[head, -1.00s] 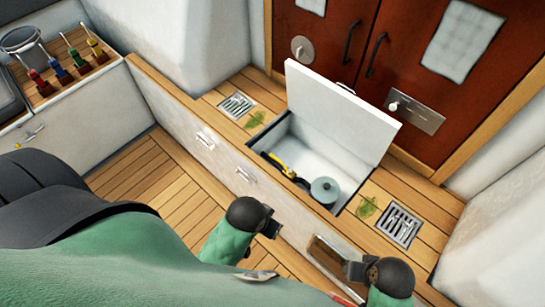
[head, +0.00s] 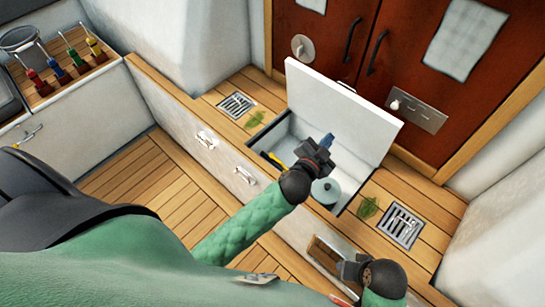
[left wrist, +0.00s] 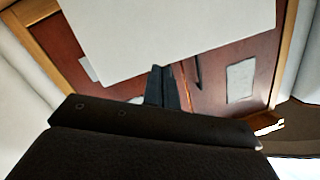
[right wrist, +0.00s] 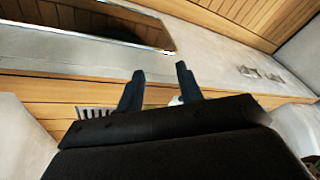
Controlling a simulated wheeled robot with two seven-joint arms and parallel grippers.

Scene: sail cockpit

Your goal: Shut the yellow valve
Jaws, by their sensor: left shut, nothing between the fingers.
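A yellow and black item (head: 275,160), perhaps the yellow valve, lies low inside the open white locker at the middle of the head view. My left gripper and forearm cover part of it. A yellow-handled lever (head: 94,46) also stands at the upper left; I cannot tell which is the valve. My left gripper (head: 327,141) is shut and empty over the locker, in front of its raised white lid (head: 342,108). Its fingertips are together in the left wrist view (left wrist: 161,76). My right gripper (head: 346,270) is low at the right, fingers apart and empty in the right wrist view (right wrist: 159,84).
A teal round item (head: 326,190) sits in the locker beside the left gripper. Red, blue and green levers (head: 80,56) stand beside the yellow-handled one. Red-brown doors (head: 400,65) are behind the lid. A metal grate (head: 399,226) is at the bench's right.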

